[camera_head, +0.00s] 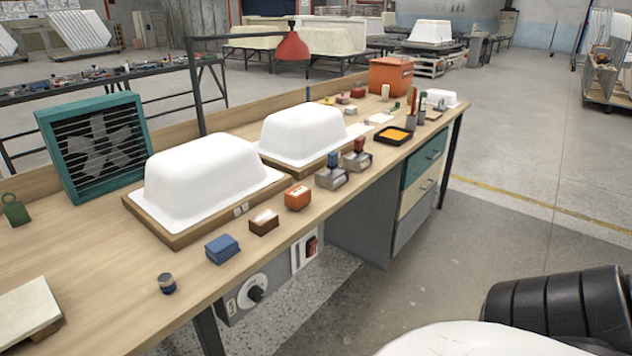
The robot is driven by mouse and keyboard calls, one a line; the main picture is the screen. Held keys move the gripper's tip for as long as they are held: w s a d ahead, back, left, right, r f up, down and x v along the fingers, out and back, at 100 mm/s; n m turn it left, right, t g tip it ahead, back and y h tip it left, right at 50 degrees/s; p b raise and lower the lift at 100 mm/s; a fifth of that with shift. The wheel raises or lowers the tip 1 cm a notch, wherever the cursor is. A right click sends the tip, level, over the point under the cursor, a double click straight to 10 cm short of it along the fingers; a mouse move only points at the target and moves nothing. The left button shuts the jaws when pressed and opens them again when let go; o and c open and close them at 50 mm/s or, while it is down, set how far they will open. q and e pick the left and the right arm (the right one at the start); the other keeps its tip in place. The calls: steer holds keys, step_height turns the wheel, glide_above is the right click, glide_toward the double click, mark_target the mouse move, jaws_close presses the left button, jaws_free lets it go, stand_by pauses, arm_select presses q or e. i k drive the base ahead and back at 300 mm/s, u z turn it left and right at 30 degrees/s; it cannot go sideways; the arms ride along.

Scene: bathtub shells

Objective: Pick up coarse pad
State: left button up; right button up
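Three small hand pads lie in a row along the front of the wooden workbench: a blue pad (222,248), a brown pad with a pale top (264,222) and an orange pad (298,197). I cannot tell from their looks which one is the coarse pad. They stand apart from each other, in front of two white tub shells on wooden boards, the nearer shell (205,180) and the farther shell (303,134). Neither of my grippers is in view.
A green box fan (93,145) stands behind the nearer shell. Two handled tools (332,175) and a tray with an orange inside (394,134) sit to the right. A small dark jar (167,283) stands near the front edge. The floor at right is open.

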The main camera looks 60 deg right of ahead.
mark_target(265, 221)
steer(key=z, duration=1.4)
